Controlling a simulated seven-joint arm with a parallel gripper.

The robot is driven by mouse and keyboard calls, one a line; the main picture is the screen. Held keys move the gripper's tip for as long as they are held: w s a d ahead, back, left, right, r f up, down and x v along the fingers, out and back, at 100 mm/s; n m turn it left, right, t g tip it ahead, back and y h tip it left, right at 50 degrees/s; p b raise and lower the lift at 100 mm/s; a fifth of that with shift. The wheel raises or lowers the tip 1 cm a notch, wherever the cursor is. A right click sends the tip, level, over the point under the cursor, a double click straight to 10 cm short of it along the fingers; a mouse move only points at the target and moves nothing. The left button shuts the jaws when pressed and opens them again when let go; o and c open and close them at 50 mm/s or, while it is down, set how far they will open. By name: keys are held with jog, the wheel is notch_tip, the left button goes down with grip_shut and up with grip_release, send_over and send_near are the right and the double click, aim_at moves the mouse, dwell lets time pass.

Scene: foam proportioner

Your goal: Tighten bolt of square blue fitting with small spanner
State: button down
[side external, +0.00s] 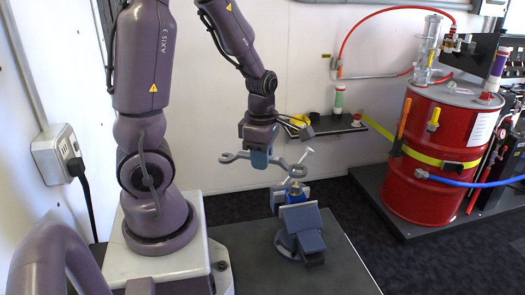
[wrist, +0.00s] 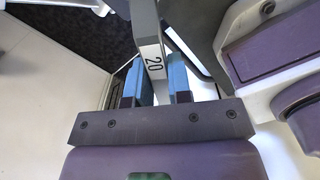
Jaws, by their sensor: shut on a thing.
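My gripper (side external: 259,160) is shut on a grey spanner (side external: 236,156), which it holds roughly level above the bench. In the wrist view, the spanner's shaft (wrist: 146,25), labelled 20, runs between the blue finger pads of my gripper (wrist: 163,85). One spanner end points left in the side view; the other reaches right, close above the blue fitting (side external: 295,194). The fitting sits at the top of the blue-grey vise (side external: 302,240). I cannot tell whether the spanner touches the fitting or its bolt. The bolt is too small to make out clearly.
The vise stands on a dark bench top (side external: 345,272). A thin light bar (side external: 306,154) slants up beside the spanner's right end. A small wall shelf (side external: 335,126) holds items behind. A red drum (side external: 432,150) with hoses stands at the right.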

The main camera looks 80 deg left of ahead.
jog(key=w+a+f+m, duration=0.1)
jog(key=m, duration=0.1)
jog(key=w+a+f+m, duration=0.1)
jog(key=f+m, duration=0.1)
jog(key=w+a+f+m, duration=0.1)
jog(key=f+m, duration=0.1)
jog(key=w+m, duration=0.1)
jog(key=m, duration=0.1)
jog(key=w+m, duration=0.2)
jog(key=shift+a, duration=0.4)
jog(key=w+m, duration=0.1)
jog(key=m, duration=0.1)
jog(key=w+m, duration=0.2)
jog(key=shift+d+r, duration=0.1)
jog(key=shift+s+n, duration=0.6)
jog(key=shift+s, duration=0.05)
jog(key=shift+r, duration=0.2)
jog(key=shift+s+r, duration=0.1)
jog(key=shift+r, duration=2.65)
